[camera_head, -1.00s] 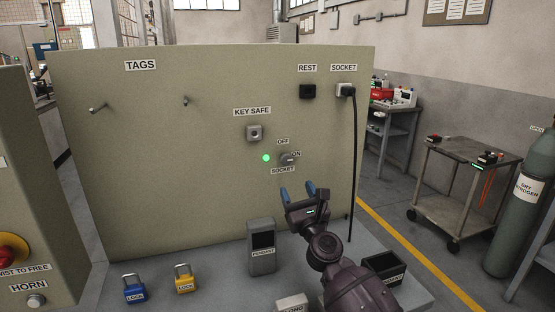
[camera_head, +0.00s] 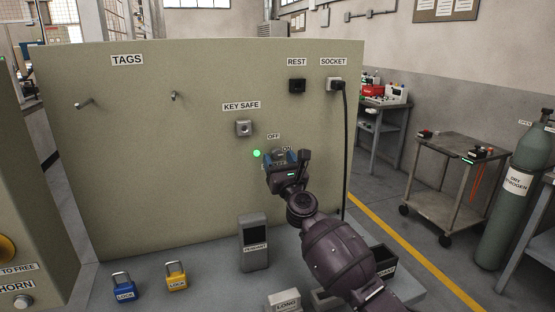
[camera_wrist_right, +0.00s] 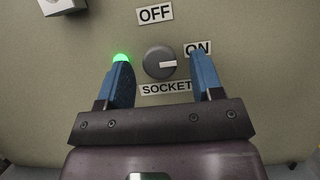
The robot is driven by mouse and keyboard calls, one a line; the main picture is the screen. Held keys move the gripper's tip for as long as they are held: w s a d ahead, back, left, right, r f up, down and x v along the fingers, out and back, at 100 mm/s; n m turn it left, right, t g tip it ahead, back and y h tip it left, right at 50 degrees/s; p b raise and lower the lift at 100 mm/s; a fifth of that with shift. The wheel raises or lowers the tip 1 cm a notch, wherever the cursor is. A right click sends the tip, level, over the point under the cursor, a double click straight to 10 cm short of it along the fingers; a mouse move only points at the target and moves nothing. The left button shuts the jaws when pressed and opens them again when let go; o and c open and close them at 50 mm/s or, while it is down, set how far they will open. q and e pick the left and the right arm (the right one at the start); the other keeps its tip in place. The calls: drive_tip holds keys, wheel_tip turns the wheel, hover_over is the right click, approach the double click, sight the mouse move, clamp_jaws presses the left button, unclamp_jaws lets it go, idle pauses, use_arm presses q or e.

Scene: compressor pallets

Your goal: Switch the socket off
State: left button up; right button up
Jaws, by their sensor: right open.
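The socket switch is a round dark grey knob (camera_wrist_right: 158,62) with a white pointer bar, seen in the right wrist view. The bar points right, to the ON label (camera_wrist_right: 197,48); the OFF label (camera_wrist_right: 155,15) is above the knob. A green lamp (camera_head: 257,153) glows left of the knob. My right gripper (camera_wrist_right: 163,80) is open, its blue fingers on either side of the knob with gaps to it. In the head view the right gripper (camera_head: 281,158) covers most of the knob and part of its SOCKET label. My left gripper is not in view.
The plug and cord hang from the SOCKET outlet (camera_head: 335,84), right of the REST holder (camera_head: 297,86). The key safe (camera_head: 243,129) is above left of the knob. Blue (camera_head: 123,287) and yellow (camera_head: 176,276) locks and a pendant (camera_head: 254,243) stand on the bench.

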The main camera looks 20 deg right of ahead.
drive_tip(key=shift+w+r, duration=0.25)
drive_tip(key=shift+w, duration=0.35)
drive_tip(key=c, duration=0.9)
